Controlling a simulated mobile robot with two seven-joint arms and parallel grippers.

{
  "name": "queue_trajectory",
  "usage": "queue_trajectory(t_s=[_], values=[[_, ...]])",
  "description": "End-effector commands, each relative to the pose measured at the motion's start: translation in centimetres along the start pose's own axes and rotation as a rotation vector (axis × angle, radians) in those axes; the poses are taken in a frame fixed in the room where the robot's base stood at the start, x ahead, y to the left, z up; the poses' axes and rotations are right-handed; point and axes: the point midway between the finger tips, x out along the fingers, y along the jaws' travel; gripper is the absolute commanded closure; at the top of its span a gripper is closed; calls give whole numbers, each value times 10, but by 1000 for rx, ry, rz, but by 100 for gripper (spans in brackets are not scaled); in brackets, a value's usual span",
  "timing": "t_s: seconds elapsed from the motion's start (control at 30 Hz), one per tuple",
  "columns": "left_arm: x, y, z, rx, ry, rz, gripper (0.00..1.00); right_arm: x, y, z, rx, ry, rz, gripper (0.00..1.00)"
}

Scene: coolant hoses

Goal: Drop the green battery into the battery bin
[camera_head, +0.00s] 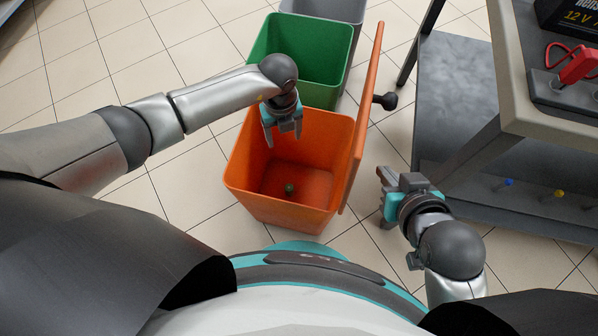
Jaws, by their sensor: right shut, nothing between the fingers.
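The green battery (290,188) lies on the floor of the orange bin (238,184), seen from above as a small dark green shape. I take this orange bin, with its lid (366,110) standing open on the right side, to be the battery bin. My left gripper (283,138) hangs over the bin's opening near its back edge, fingers down, apart and empty, clear of the battery. My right gripper (384,182) is outside the bin, to the right of the lid, shut and empty.
A green bin (300,42) and a grey bin (345,10) stand behind the orange one. A black knob (385,101) sits beside the lid. At right is a workbench (540,110) with a red clamp (578,66), above a grey lower shelf (460,90). Tiled floor is free at left.

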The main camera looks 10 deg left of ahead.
Motion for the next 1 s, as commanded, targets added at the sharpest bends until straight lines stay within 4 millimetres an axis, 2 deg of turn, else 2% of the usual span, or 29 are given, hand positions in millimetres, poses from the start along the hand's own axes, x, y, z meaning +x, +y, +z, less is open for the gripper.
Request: queue_trajectory(t_s=[0.33,0.57,0.87,0.9,1.0], values=[[-1,0,0,0,0,1,25,-1,1,0,-1,-7,3,100],[-11,0,0,1,0,0,25,-9,10,5,-1,-85,26,100],[-30,0,0,1,-1,-1,25,-32,27,19,8,-266,77,100],[-42,0,1,1,-2,-2,25,-34,31,25,12,-314,87,100],[-60,0,1,0,-2,-1,25,-37,38,39,22,-410,106,100]])
